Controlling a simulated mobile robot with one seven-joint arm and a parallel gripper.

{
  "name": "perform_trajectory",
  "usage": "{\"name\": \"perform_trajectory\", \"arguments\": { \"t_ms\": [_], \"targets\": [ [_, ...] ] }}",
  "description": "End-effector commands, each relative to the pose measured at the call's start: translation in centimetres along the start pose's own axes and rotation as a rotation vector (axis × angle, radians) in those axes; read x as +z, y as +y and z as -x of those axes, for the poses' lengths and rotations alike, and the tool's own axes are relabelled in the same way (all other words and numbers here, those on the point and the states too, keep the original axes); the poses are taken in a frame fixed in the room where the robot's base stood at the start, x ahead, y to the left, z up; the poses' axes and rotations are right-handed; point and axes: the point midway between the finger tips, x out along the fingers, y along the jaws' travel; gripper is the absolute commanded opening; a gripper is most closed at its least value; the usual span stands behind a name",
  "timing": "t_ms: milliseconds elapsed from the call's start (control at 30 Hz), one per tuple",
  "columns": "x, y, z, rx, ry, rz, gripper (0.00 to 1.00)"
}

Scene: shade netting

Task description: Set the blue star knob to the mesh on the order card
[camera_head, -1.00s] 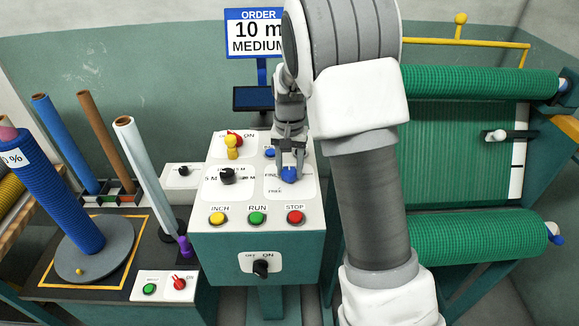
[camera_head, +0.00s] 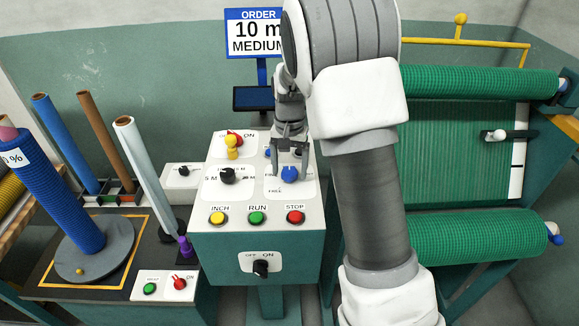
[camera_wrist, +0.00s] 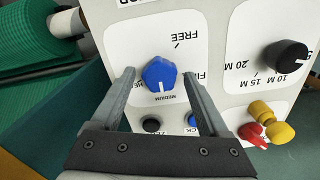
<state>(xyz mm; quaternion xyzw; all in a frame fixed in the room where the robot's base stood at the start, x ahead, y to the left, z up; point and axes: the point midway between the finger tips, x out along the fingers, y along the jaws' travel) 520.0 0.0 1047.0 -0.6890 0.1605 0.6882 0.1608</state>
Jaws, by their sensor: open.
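The order card (camera_head: 254,35) in the head view reads "10 m" and "MEDIUM", its right edge hidden by my arm. The blue star knob (camera_head: 290,175) sits on the sloped panel of the control box. In the wrist view, which sees the panel upside down, the blue knob (camera_wrist: 158,71) has a white pointer line aimed at the MEDIUM mark. FREE is printed on the opposite side, and the other labels are partly hidden by my fingers. My gripper (camera_head: 290,158) is open, its fingers (camera_wrist: 159,75) apart on both sides of the knob, with visible gaps.
A black length knob (camera_head: 228,176) and a yellow knob with a red switch (camera_head: 232,146) sit left of the blue knob. Yellow, green and red buttons (camera_head: 257,218) line the panel below it. Green netting rolls (camera_head: 480,84) stand at right.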

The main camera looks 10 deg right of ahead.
Motion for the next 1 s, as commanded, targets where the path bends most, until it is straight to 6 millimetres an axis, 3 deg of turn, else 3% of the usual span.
{"name": "perform_trajectory", "arguments": {
  "t_ms": [167,267,800,1000],
  "targets": [
    [0.0,0.0,0.5,-0.001,0.001,0.0,0.78],
    [-0.1,-0.1,1.9,-0.002,0.003,0.001,0.78],
    [-0.1,0.0,14.3,-0.002,0.003,0.0,0.78],
    [0.0,0.0,16.8,0.0,0.001,0.0,0.78]
  ]
}}
